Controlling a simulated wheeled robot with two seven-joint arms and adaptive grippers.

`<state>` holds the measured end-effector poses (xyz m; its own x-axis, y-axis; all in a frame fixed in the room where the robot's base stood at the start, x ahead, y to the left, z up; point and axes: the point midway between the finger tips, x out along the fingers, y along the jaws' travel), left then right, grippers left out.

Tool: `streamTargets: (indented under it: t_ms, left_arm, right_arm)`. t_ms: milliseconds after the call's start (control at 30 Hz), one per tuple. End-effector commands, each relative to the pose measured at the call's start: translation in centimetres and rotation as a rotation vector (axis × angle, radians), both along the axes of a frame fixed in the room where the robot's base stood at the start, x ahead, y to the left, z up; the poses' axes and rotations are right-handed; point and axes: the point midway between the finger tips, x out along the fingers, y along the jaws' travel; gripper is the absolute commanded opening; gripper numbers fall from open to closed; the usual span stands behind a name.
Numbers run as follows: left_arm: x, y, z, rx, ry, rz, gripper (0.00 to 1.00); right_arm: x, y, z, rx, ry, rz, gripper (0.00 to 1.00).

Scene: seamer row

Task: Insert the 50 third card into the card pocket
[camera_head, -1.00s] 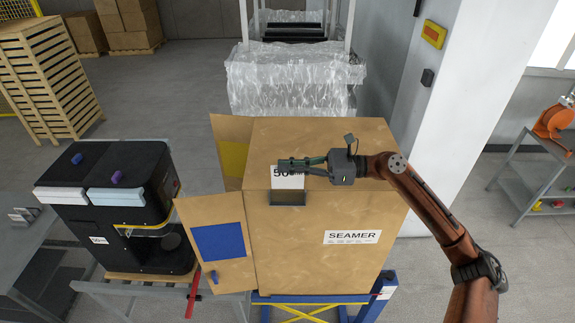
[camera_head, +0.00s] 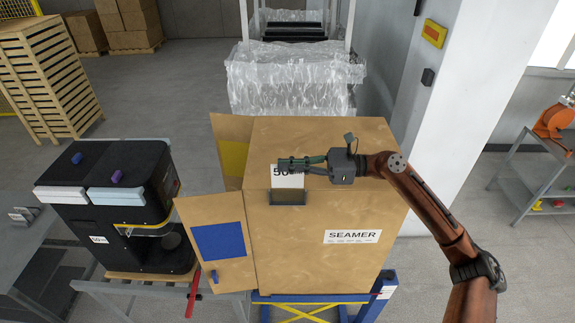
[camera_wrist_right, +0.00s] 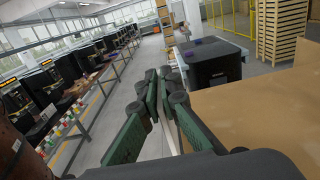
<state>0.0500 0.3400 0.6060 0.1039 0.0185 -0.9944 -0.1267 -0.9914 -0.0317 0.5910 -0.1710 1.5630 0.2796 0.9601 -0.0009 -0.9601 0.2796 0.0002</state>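A white card (camera_head: 288,181) printed with "50" hangs from my right gripper (camera_head: 284,163) at the front of the tan seamer cabinet. The gripper is shut on the card's upper part, and its fingers cover some of the print. In the right wrist view the fingers (camera_wrist_right: 160,82) close on the thin white card (camera_wrist_right: 171,128), seen edge-on. The card pocket (camera_head: 289,198), a dark narrow holder on the cabinet front, is directly below the card. The card's lower edge is close to the pocket's top; I cannot tell whether it is inside. My left gripper is not in view.
The seamer cabinet (camera_head: 355,205) has an open door (camera_head: 206,212) with a blue panel at its left. A black machine (camera_head: 135,250) stands farther left. A red lever (camera_head: 194,293) rises between them. A grey pillar (camera_head: 455,130) stands at the right.

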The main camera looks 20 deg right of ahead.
Motion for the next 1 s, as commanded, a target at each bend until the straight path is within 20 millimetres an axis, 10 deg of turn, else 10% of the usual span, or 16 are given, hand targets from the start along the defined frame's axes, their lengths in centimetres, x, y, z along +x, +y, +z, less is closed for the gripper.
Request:
streamTargets:
  t_ms: [1000]
  left_arm:
    - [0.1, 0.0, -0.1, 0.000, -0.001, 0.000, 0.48]
  right_arm:
    - [0.0, 0.0, -2.4, 0.000, 0.001, 0.000, 0.00]
